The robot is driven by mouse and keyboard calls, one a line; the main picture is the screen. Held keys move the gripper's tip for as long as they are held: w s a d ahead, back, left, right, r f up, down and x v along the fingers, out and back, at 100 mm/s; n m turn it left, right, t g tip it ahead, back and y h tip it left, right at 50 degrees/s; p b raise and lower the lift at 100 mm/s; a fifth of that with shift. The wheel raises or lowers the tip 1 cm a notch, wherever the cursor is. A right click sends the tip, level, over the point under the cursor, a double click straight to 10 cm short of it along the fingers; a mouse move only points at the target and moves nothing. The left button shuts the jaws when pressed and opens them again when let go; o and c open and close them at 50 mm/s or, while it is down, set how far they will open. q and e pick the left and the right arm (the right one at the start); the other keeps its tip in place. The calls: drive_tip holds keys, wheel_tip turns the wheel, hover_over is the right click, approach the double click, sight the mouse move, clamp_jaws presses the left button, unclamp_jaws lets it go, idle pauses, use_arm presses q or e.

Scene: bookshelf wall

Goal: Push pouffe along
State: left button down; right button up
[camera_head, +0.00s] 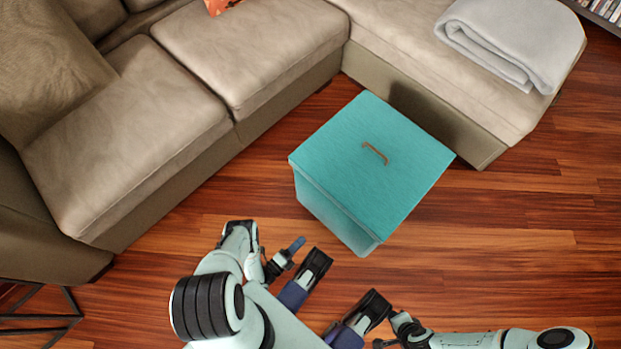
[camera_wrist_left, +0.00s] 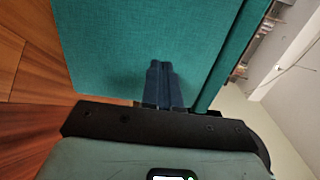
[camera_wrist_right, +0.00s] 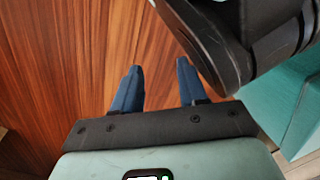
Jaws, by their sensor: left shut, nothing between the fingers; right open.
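The pouffe (camera_head: 365,150) is a teal fabric cube with a small brown handle on its lid. It stands upright on the wooden floor in front of the sofa. My left gripper (camera_head: 298,243) is shut and empty, low beside the pouffe's near left side. In the left wrist view its fingertips (camera_wrist_left: 160,66) point at the teal side (camera_wrist_left: 110,45) of the pouffe, very close; I cannot tell if they touch. In the right wrist view my right gripper (camera_wrist_right: 158,66) is open and empty above the floor, with the pouffe (camera_wrist_right: 278,100) off to the right.
A beige corner sofa (camera_head: 240,50) lines the back and left. Its right section (camera_head: 445,75) lies close behind the pouffe and carries a folded grey blanket (camera_head: 515,40). A dark metal frame (camera_head: 35,315) stands at lower left. The floor (camera_head: 530,230) to the right is clear.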

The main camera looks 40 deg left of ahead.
sight(329, 213)
use_arm(q)
drive_tip(key=w+b, duration=0.1)
drive_tip(key=w, duration=0.3)
drive_tip(key=w+b, duration=0.1)
drive_tip(key=w, duration=0.3)
drive_tip(key=w+b, duration=0.1)
drive_tip(key=w, duration=0.3)
drive_tip(key=shift+w+d+b, duration=0.1)
drive_tip(key=shift+d+b, duration=0.2)
drive_tip(key=shift+d, duration=0.1)
drive_tip(key=shift+w, duration=0.5)
use_arm(e)
drive_tip(key=s+f+g, duration=0.2)
drive_tip(key=s+f, duration=0.2)
drive_tip(key=s, duration=0.4)
drive_tip(key=shift+d+f+m+g, duration=0.3)
drive_tip(key=shift+d+g, duration=0.1)
drive_tip(key=shift+d, duration=0.05)
